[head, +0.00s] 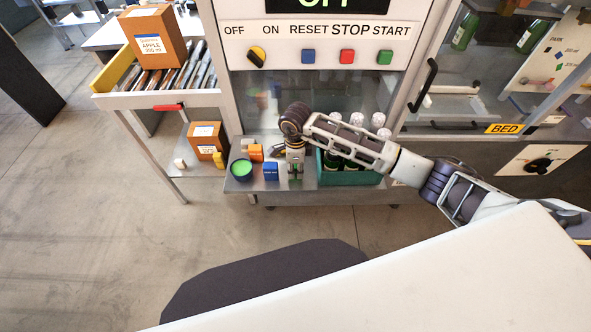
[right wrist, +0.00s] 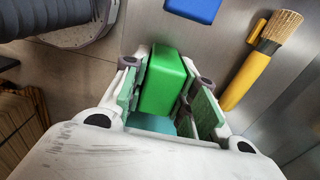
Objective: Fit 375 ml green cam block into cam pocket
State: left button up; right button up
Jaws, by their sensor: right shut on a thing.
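The green cam block (right wrist: 165,80) sits between the two fingers of my right gripper (right wrist: 170,95) in the right wrist view, its sides facing the finger pads. In the head view my right gripper (head: 295,171) points down over the low metal shelf, between the blue block (head: 270,171) and the teal crate. The arm and fingers largely hide the green block there. I cannot tell whether it touches the shelf. The blue block also shows at the top of the right wrist view (right wrist: 193,8). I cannot make out the cam pocket. My left gripper is not in view.
The teal crate (head: 345,179) with white-topped bottles stands right of the gripper. An orange block (head: 255,152) and a dark bowl with green contents (head: 241,170) stand left. A yellow-handled brush (right wrist: 240,82) lies nearby. The machine's button panel (head: 325,57) rises behind.

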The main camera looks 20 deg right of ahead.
aim_at(296, 166)
jog(key=shift+r, duration=0.1)
jog(key=shift+r+b, duration=0.9)
jog(key=shift+r, duration=4.05)
jog(key=shift+f, duration=0.1)
